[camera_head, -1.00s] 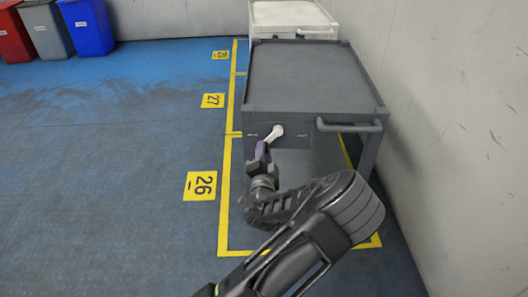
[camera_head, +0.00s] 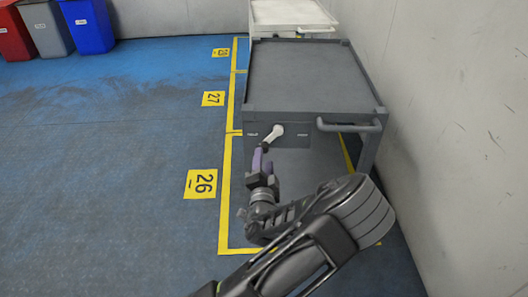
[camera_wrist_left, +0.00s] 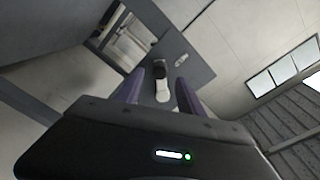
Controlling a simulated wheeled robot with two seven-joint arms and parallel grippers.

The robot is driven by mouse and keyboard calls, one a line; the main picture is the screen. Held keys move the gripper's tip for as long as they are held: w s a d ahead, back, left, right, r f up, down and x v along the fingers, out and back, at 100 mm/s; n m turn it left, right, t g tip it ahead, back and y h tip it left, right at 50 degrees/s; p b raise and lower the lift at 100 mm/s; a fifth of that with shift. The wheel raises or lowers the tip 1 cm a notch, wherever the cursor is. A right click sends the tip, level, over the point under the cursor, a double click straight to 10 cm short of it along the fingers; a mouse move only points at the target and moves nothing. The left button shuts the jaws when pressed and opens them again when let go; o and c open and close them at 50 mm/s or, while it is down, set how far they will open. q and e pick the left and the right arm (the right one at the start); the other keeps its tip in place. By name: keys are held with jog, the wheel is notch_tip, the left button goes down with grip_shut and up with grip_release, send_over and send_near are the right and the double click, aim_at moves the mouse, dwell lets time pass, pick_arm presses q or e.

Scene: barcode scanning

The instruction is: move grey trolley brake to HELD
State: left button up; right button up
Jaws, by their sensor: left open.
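The grey trolley (camera_head: 310,78) stands against the right wall. On its front panel is a white brake lever (camera_head: 274,132) with a dark tip, slanting down and left from its pivot. Small marks sit on the panel to either side of it, too small to read. My left gripper (camera_head: 261,157) is just below and in front of the lever, open, with purple fingers. In the left wrist view the lever (camera_wrist_left: 162,88) shows between the two open fingers (camera_wrist_left: 160,90), beyond their tips, and I see no contact. My right gripper is not in view.
A handle bar (camera_head: 349,125) juts from the trolley front, right of the lever. A white trolley (camera_head: 292,14) stands behind. Yellow floor lines (camera_head: 226,195) frame the bay. Red, grey and blue bins (camera_head: 88,26) stand far left. The blue floor on the left is clear.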

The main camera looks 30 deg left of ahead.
pick_arm(q)
jog(key=v, duration=0.3)
jog(key=shift+f, duration=0.15)
dwell(0.4)
